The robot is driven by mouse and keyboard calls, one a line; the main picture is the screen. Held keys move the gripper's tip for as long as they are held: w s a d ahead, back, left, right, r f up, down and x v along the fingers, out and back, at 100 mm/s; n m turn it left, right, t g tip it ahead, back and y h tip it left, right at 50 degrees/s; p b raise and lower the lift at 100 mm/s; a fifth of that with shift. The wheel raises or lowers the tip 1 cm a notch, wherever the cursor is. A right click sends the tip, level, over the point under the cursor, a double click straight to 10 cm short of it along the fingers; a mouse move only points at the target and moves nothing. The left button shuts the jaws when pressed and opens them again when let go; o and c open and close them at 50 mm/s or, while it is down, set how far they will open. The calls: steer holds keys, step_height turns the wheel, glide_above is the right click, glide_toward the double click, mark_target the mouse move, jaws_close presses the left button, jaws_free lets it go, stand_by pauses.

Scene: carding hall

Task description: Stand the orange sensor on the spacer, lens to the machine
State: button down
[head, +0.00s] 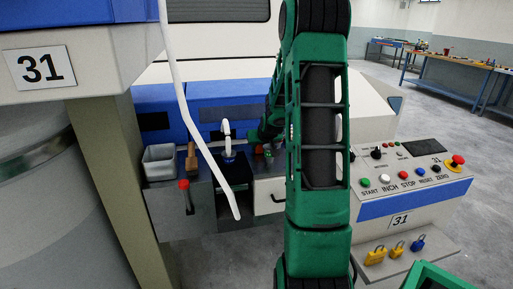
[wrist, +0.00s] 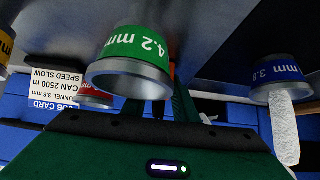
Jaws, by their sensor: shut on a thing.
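My gripper (head: 258,136) is low over the grey bench of the machine, mostly behind my own arm in the head view. In the wrist view its dark green body fills the bottom, and a green-banded 4.2 mm funnel hides most of the fingers. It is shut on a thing. Only a small patch of orange, apparently the orange sensor (wrist: 172,69), shows beside the funnel at the fingers. Its shape and lens direction are hidden. I cannot make out the spacer in either view.
The green funnel (wrist: 128,62) stands close to my gripper. A blue 3.8 mm funnel (wrist: 278,72) with white sliver, a red funnel (wrist: 93,97) and a yellow one (wrist: 5,45) are around it.

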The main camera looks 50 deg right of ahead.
steer(key=c, duration=1.4)
jaws_free()
steer(key=shift+f, duration=0.1)
